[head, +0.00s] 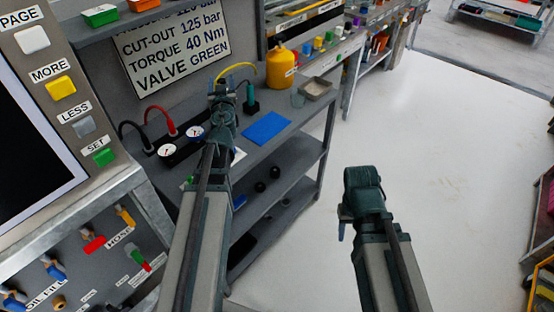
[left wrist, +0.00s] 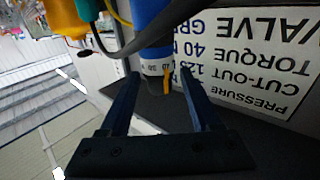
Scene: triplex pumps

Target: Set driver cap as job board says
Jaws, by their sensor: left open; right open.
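The job board (head: 175,42) behind the bench reads CUT-OUT 125 bar, TORQUE 40 Nm, VALVE GREEN; its top line is cut off. In the left wrist view the board (left wrist: 250,65) is upside down. There a blue driver-like cylinder (left wrist: 152,25) has a pale numbered scale band (left wrist: 157,68) and a yellow mark beside it; the digits are too small to read surely. My left gripper (left wrist: 160,78) is open, its fingers either side of the band; contact cannot be told. In the head view this gripper (head: 221,90) hides the cylinder. My right gripper (head: 346,222) is open and empty over the floor.
On the bench are a yellow jug (head: 280,66), a green-and-black tool (head: 250,100), a blue mat (head: 266,128), a grey tray (head: 316,88) and two gauges (head: 195,133). A button console (head: 85,115) stands left. The floor (head: 420,140) at right is clear.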

